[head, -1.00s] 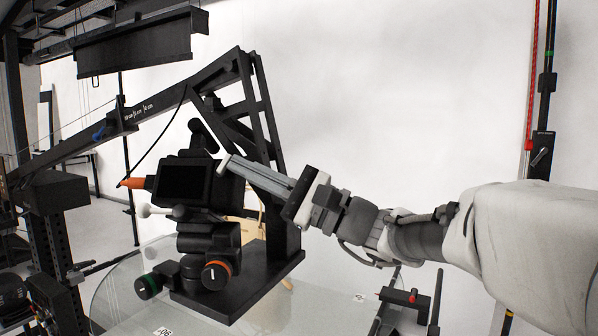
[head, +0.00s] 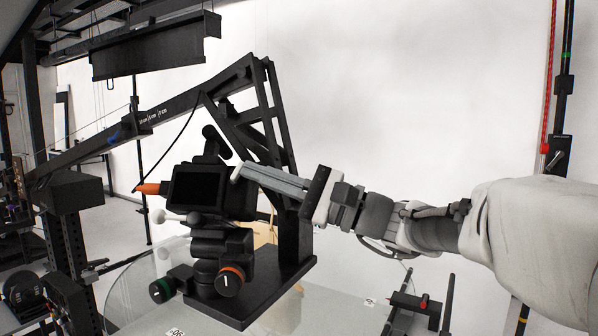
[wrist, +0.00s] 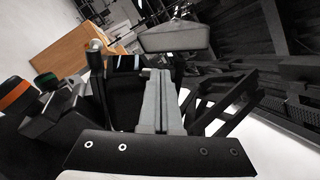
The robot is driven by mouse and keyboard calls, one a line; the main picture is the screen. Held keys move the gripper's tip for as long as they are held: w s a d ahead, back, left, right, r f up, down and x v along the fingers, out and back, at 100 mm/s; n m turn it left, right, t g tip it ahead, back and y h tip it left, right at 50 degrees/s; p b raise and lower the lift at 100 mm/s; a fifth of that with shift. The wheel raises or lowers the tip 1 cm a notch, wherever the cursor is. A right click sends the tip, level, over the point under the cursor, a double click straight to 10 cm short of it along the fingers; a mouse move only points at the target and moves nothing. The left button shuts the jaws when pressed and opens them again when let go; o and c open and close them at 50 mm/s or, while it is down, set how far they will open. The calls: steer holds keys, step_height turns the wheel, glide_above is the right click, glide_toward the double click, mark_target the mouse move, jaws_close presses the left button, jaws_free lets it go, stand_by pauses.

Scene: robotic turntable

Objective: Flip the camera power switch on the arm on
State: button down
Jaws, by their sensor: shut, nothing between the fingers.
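The black camera (head: 230,192) with a dark screen sits on a black mount with an orange-ringed knob (head: 230,279) and a green-ringed knob (head: 161,290). A black truss arm (head: 190,103) rises behind it. My gripper (head: 237,172) is shut and empty, its fingertips by the upper right edge of the camera. I cannot tell whether they touch it. In the wrist view, my closed fingers (wrist: 158,76) point forward beside dark camera parts. I cannot make out the power switch or its position.
The mount's black base plate (head: 262,295) stands on a clear round turntable (head: 125,295). A thin black cable (head: 170,145) hangs from the truss arm. A dark overhead beam (head: 155,48) is at the upper left. Space above my forearm is open before the white backdrop.

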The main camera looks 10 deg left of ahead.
steer(key=shift+r, duration=0.1)
steer(key=n+g+h+p, duration=0.1)
steer(key=p, duration=0.1)
steer(key=r+n+g+h+p, duration=0.1)
steer(key=g+p, duration=0.1)
steer(key=w+a+n+g+h+p, duration=0.1)
steer(key=h+p, duration=0.1)
steer(key=p, duration=0.1)
steer(key=shift+w+a+r+g, duration=0.1)
steer(key=shift+r+g, duration=0.2)
steer(key=shift+r, duration=0.1)
